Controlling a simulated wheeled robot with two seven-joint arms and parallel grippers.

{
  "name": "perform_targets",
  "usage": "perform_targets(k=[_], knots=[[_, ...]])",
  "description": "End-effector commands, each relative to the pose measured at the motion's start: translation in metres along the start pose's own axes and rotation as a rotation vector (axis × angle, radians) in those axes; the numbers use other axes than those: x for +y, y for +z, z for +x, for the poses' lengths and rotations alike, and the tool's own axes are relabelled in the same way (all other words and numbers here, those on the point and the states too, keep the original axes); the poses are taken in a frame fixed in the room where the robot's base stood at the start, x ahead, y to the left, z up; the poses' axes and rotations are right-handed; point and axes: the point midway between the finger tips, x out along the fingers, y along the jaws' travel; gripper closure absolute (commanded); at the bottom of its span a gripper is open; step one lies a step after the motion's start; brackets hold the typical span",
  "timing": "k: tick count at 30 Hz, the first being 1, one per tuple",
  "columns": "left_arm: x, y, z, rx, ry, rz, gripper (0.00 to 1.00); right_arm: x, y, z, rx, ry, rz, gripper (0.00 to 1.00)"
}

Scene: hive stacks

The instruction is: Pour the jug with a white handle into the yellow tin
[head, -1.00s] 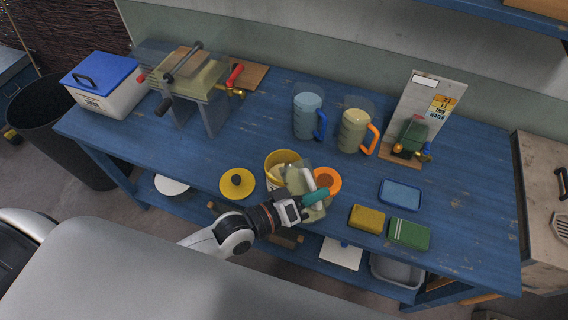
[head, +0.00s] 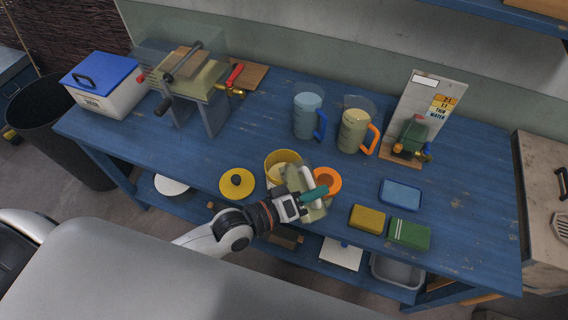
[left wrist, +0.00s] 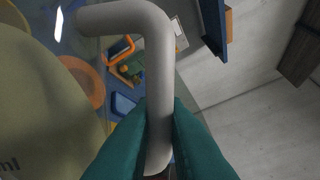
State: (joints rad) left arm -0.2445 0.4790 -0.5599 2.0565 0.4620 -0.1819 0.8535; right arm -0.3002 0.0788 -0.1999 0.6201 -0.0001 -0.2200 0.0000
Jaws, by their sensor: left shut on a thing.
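The jug (head: 294,180) is clear with pale yellowish contents. In the left wrist view the fingers (left wrist: 159,120) close around the handle (left wrist: 157,75), and the jug's side (left wrist: 40,115) fills the left. Pale contents (head: 284,170) show inside the tin. The jug's lip is hard to make out, and I cannot tell whether a stream is falling. My right gripper is out of view.
A yellow lid (head: 237,185) lies left of the tin. A blue-handled jug (head: 307,117) and an orange-handled jug (head: 353,131) stand behind. A yellow sponge (head: 367,218) and a green block (head: 409,234) lie right.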

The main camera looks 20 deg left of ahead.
Motion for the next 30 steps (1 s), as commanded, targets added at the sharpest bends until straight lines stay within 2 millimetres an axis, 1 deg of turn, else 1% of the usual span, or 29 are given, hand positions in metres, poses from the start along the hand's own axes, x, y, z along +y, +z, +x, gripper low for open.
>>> perform_targets(k=[30], knots=[[-0.0004, 0.0049, 0.0001, 0.006, -0.003, -0.044, 1.00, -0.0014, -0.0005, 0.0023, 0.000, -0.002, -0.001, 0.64]])
